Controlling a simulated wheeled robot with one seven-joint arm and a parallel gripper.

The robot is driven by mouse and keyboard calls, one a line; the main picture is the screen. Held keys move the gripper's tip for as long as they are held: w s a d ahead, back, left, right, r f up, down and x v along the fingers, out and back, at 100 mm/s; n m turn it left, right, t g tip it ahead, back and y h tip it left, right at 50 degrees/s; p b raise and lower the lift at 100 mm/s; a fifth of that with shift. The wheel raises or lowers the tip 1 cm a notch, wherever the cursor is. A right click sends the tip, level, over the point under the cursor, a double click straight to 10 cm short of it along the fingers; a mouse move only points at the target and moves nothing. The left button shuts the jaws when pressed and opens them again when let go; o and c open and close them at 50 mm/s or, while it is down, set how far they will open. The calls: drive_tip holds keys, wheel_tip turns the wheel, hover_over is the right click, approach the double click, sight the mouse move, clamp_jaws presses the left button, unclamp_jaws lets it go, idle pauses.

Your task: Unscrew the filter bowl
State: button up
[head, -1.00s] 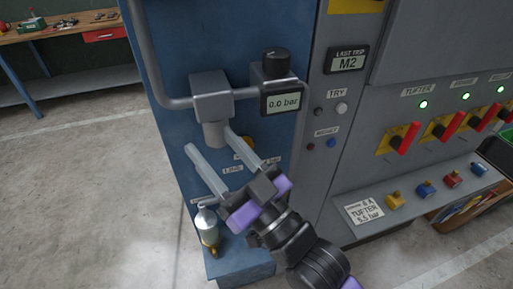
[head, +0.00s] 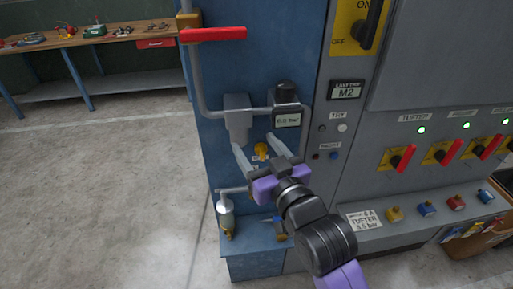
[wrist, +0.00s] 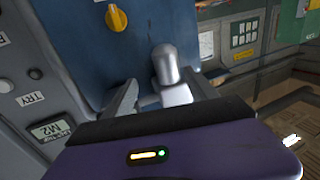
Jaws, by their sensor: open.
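The filter bowl (head: 240,131) looks like a plain grey cylinder hanging under a grey square housing (head: 237,103) on the blue panel. In the wrist view the bowl (wrist: 165,64) shows as a rounded grey cylinder beyond the fingers, with the housing next to it. My gripper (head: 254,141) is open and empty, its two fingers pointing up at the panel just below and right of the bowl. The left fingertip overlaps the bowl's lower end in the head view; I cannot tell whether they touch.
A gauge (head: 287,120) with a black knob (head: 285,93) sits right of the housing. A yellow knob (head: 262,150) shows between the fingers. A red lever (head: 214,34) crosses the pipe above. A small clear vessel (head: 225,214) stands lower left. Floor to the left is clear.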

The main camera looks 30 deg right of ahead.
sight(238, 138)
drive_tip(key=w, duration=0.2)
drive_tip(key=w+p, duration=0.1)
drive_tip(key=w, duration=0.1)
drive_tip(key=w+a, duration=0.1)
drive_tip(key=w, duration=0.2)
drive_tip(key=shift+w+a, duration=0.1)
drive_tip(key=shift+c, duration=0.2)
clamp_jaws()
drive_tip(key=shift+a+f, duration=0.1)
drive_tip(key=shift+h, duration=0.3)
drive_tip(key=shift+m+h, duration=0.6)
drive_tip(key=shift+f+h+b, duration=0.2)
drive_tip(key=shift+h+b, duration=0.1)
drive_tip(key=shift+b, duration=0.4)
drive_tip(key=shift+m, duration=0.3)
drive_tip(key=m+h+b, duration=0.1)
drive_tip(key=h+b, duration=0.1)
drive_tip(key=b, duration=0.1)
drive_tip(key=m+g+h+b, duration=0.1)
drive_tip(key=h+b, duration=0.1)
drive_tip(key=b, duration=0.1)
drive_tip(key=shift+m+g+h, duration=0.3)
